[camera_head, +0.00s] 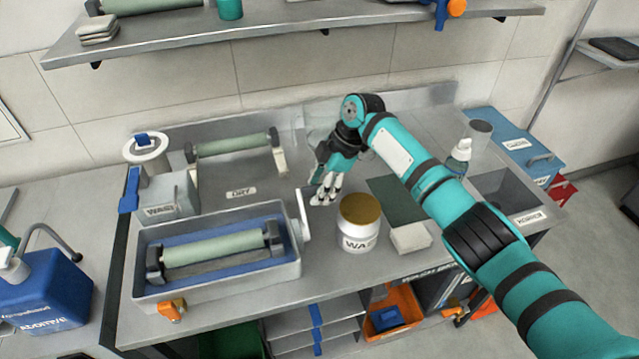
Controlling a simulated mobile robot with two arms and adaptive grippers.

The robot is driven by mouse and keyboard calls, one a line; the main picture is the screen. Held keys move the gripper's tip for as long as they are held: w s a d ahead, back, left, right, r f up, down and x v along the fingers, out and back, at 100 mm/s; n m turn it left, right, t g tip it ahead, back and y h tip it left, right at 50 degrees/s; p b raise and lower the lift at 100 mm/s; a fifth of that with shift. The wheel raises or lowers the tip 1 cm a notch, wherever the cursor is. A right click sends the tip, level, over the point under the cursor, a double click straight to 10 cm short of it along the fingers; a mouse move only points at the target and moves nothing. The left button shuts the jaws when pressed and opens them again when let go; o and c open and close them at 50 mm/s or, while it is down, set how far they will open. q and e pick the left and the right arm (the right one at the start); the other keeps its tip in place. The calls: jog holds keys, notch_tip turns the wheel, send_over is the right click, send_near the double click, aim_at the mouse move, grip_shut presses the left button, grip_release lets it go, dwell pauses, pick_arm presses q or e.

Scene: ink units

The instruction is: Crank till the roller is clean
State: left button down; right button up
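A pale green roller (213,248) lies in a grey wash tray (222,288) with a blue inside, held between dark end blocks. No ink stain stands out on the part of the roller that shows. A white crank-like part (304,216) stands at the tray's right end. My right gripper (324,198) points down over the bench, just right of that part and apart from it. It seems to hold nothing, but its finger gap is too small to judge. My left gripper is out of view.
A second green roller (232,144) sits on a rack behind, by the DRY label. A white jar (359,223) with a brown lid stands close to the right gripper. A grey waste box (168,195) stands left. A white block (410,238) and spray bottle (459,157) are right.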

jog(key=shift+w, duration=0.1)
jog(key=shift+r, duration=0.15)
jog(key=shift+r, duration=0.3)
jog(key=v, duration=1.1)
jog(key=shift+d, duration=0.1)
dwell(0.6)
